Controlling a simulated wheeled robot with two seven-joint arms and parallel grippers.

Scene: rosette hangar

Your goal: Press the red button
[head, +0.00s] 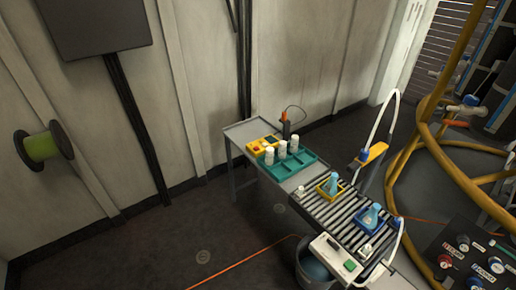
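A dark control panel (478,250) stands at the lower right, with several coloured round caps and small labels. Which of these is the red button I cannot tell. A yellow box (258,146) at the far end of the table has small controls too small to make out. A white box (335,258) at the near end carries a green button (350,265). Neither of my grippers is in view.
A grey table with a roller conveyor (329,211) holds a teal tray (300,163) with white bottles and trays with blue flasks. A bucket (314,268) stands below. Yellow pipes (450,175) curve at right. An orange cable (245,262) crosses the otherwise open floor at left.

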